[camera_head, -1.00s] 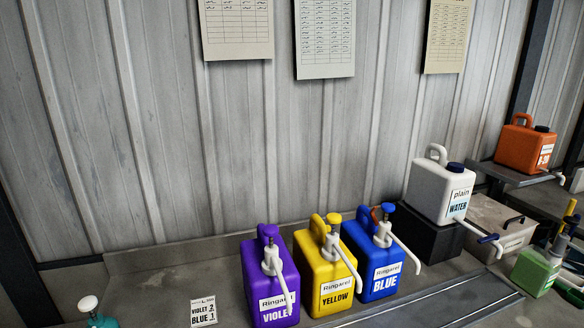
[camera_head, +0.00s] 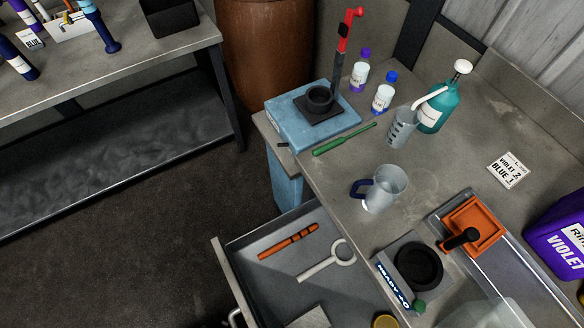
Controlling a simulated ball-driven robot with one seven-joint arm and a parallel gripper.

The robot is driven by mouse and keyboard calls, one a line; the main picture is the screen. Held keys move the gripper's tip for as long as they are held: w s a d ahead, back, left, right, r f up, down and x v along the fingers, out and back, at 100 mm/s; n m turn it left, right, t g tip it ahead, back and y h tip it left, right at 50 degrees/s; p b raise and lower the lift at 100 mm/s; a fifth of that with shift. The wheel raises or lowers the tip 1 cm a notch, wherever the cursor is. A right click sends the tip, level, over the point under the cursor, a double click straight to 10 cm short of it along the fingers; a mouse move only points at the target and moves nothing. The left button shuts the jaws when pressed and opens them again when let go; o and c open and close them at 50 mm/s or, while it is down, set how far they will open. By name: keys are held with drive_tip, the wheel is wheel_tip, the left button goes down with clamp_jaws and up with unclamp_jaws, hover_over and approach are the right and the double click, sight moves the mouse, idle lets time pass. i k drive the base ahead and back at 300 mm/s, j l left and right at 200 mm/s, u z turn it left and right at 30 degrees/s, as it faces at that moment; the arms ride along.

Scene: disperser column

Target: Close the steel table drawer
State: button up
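The steel table drawer (camera_head: 234,272) is pulled open from under the steel table (camera_head: 330,185), at the lower middle of the head view. Its front edge faces left, and part of a handle shows at the bottom edge of the picture. An orange tool (camera_head: 288,242) and a white ring-ended tool (camera_head: 327,262) lie inside it. A flat grey thing and a yellow round thing show at the bottom, partly cut off. My gripper is not in view.
On the tabletop stand a clear jug (camera_head: 383,189), a black round piece (camera_head: 418,266), an orange tray (camera_head: 474,226), a teal pump bottle (camera_head: 438,108) and a violet jug (camera_head: 562,240). A blue box (camera_head: 300,125) stands at the table's corner. Bare floor (camera_head: 130,240) lies left of the drawer.

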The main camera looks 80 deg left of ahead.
sight(268, 293)
drive_tip(key=k+j+z, duration=0.15)
drive_tip(key=z, duration=0.2)
drive_tip(key=k+z, duration=0.35)
drive_tip(key=k+j+u, duration=0.15)
drive_tip(key=k, duration=0.25)
drive_tip(key=k+j+u, duration=0.2)
drive_tip(key=k, duration=0.15)
drive_tip(key=k+u, duration=0.3)
drive_tip(key=u, duration=0.2)
